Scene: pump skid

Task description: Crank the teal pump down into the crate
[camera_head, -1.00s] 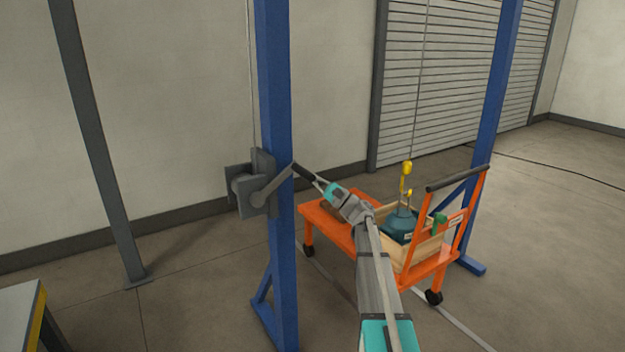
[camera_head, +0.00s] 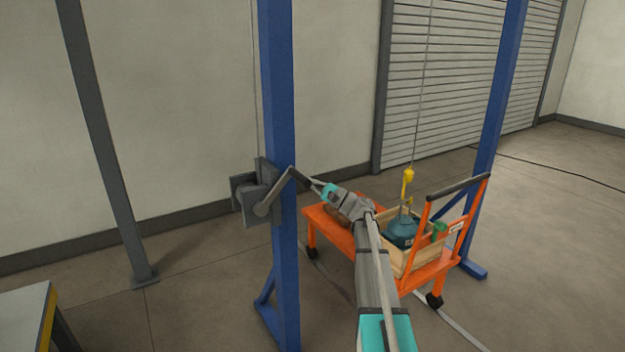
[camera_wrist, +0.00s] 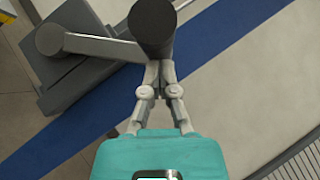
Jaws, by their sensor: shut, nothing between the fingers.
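The teal pump (camera_head: 402,229) hangs under a yellow hook (camera_head: 408,182) on a straight cable, its lower part inside the wooden crate (camera_head: 421,256). Whether it touches the crate floor is hidden. The grey winch (camera_head: 255,193) is on the near blue post, its crank arm (camera_head: 275,190) slanting up to the right. My gripper (camera_head: 318,187) is at the dark crank handle (camera_head: 301,178). In the wrist view, my gripper's fingers (camera_wrist: 155,68) are shut with nothing between them, their tips close beside the handle (camera_wrist: 152,28); contact cannot be told.
The crate sits on an orange cart (camera_head: 335,226) with a dark push bar (camera_head: 459,184). A green item (camera_head: 440,230) is by the crate's right side. Blue posts (camera_head: 279,120) flank the cart. A bench (camera_head: 22,315) stands at lower left. The right floor is mostly clear.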

